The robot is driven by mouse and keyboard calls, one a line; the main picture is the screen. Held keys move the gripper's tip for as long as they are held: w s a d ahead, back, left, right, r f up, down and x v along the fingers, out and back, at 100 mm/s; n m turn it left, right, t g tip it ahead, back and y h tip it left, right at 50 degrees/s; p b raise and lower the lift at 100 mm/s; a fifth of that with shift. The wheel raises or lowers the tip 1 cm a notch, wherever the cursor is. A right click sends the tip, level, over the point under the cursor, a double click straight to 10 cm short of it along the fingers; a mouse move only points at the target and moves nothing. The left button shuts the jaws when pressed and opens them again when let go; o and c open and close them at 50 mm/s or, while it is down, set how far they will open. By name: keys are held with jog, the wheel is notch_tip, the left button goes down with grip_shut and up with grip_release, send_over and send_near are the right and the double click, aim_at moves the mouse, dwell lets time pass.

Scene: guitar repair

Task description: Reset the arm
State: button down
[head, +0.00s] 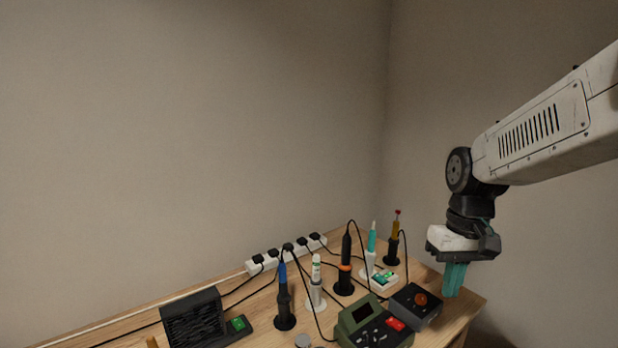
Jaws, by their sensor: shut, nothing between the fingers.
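My arm reaches in from the right edge in the head view. My gripper (453,281) points down with its teal fingers together and nothing between them. I cannot tell whether the fingertips touch the bench.
A green device (372,325) with a red switch sits left of the knob box. Several upright tools in holders, including a blue one (284,299), stand behind. A white power strip (287,255) with cables lies along the wall. A black unit (193,319) is at left.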

jog(key=s+r+t, duration=0.1)
jog(key=s+r, duration=0.2)
jog(key=s, duration=0.6)
jog(key=s+r+m+t, duration=0.1)
jog(key=s+r, duration=0.1)
jog(key=s, duration=0.8)
jog(key=shift+s+d+r+t+h, duration=0.3)
jog(key=shift+r+t+h, duration=0.1)
